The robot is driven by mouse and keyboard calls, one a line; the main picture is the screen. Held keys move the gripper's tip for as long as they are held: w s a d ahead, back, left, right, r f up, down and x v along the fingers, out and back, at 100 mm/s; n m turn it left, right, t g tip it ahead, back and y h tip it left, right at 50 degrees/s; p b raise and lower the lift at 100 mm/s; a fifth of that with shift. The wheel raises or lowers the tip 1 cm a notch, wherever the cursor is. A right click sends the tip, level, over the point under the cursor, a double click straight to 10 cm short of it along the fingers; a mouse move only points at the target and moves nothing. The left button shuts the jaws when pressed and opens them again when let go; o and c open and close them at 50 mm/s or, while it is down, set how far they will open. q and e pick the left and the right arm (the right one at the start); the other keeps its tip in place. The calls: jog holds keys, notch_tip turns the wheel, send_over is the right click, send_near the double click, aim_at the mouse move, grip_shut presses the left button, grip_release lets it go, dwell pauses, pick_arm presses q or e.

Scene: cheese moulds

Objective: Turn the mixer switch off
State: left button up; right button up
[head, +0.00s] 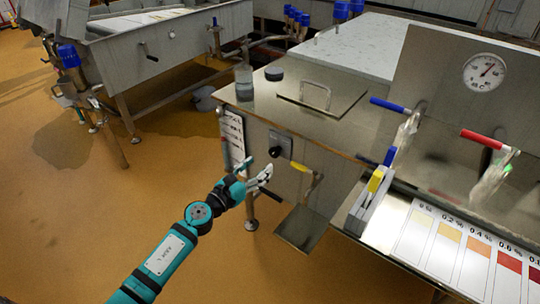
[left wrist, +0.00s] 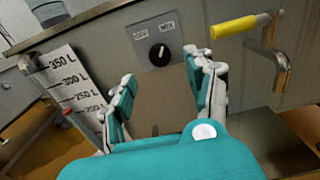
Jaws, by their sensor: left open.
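The mixer switch (head: 275,151) is a black round knob on a grey plate on the front of the steel vat. In the left wrist view the knob (left wrist: 159,55) sits ahead of my gripper, with two small labels above it too blurred to read surely. Its white mark points up, leaning slightly right. My left gripper (head: 259,173) is open and empty, just below and in front of the knob in the head view. In the left wrist view its two fingers (left wrist: 164,78) stand apart on either side below the knob, not visibly touching it. My right gripper is not in view.
A yellow-handled tap (left wrist: 240,25) sticks out right of the switch. A volume scale (left wrist: 72,85) is on the left. Blue (head: 388,105) and red (head: 480,138) lever valves and a colour chart (head: 470,250) are to the right. Open floor (head: 60,230) lies left.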

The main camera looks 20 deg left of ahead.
aim_at(272, 155)
pick_arm(q)
jog(key=x, duration=0.5)
jog(key=shift+w+d+b, duration=0.25)
jog(key=shift+w+b, duration=0.05)
jog(key=shift+w, duration=0.35)
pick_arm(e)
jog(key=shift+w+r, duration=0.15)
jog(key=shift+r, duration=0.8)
pick_arm(q)
grip_shut()
